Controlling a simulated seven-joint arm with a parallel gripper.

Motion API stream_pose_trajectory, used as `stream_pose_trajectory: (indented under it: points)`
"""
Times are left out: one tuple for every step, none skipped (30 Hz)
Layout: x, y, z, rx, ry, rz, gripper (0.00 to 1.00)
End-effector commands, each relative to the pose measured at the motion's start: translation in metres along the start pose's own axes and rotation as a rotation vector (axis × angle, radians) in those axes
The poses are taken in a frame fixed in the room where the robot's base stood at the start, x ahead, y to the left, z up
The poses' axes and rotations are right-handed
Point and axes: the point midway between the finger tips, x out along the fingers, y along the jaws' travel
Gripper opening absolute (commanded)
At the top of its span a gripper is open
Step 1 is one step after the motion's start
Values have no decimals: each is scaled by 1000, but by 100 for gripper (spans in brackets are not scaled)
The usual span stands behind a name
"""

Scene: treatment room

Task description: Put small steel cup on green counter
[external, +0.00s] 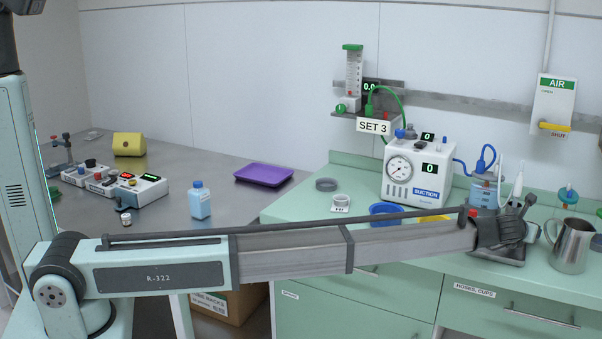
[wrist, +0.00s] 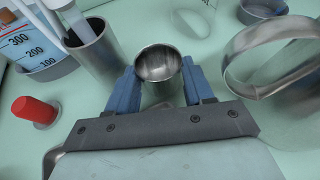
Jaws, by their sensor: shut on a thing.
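The small steel cup (wrist: 158,64) is between the two blue fingers of my gripper (wrist: 160,82) in the wrist view. My gripper is shut on it, with a finger on each side, and its open mouth faces the camera. The green counter (external: 292,210) runs along the right of the external view and also lies around the cup in the wrist view (wrist: 135,20). I cannot tell whether the cup touches the surface below. In the external view my wrist hides most of the gripper, and the cup cannot be made out.
A large steel jug (external: 571,246) stands close on the right; its handle (wrist: 232,70) is near the cup. A steel holder with tubes (wrist: 92,50), a graduated container (wrist: 30,48) and a red knob (wrist: 36,110) are left. A metal tray (external: 508,258) lies under my wrist.

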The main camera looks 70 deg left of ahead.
Motion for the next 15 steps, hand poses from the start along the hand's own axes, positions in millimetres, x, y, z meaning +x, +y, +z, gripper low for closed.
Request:
stream_pose_trajectory:
  points:
    - [0,0,0,0,0,0,17]
    - [0,0,-1,0,0,0,17]
    - [1,0,-2,0,0,0,17]
    - [1,0,-2,0,0,0,17]
    - [1,0,-3,0,0,0,17]
    - [1,0,-3,0,0,0,56]
    - [1,0,-3,0,0,0,58]
    - [1,0,-3,0,0,0,61]
    - [1,0,-2,0,0,0,62]
    - [1,0,-2,0,0,0,62]
    - [1,0,-2,0,0,0,62]
    - [1,0,-2,0,0,0,62]
    - [1,0,-3,0,0,0,62]
    - [1,0,-2,0,0,0,62]
    - [1,0,-2,0,0,0,62]
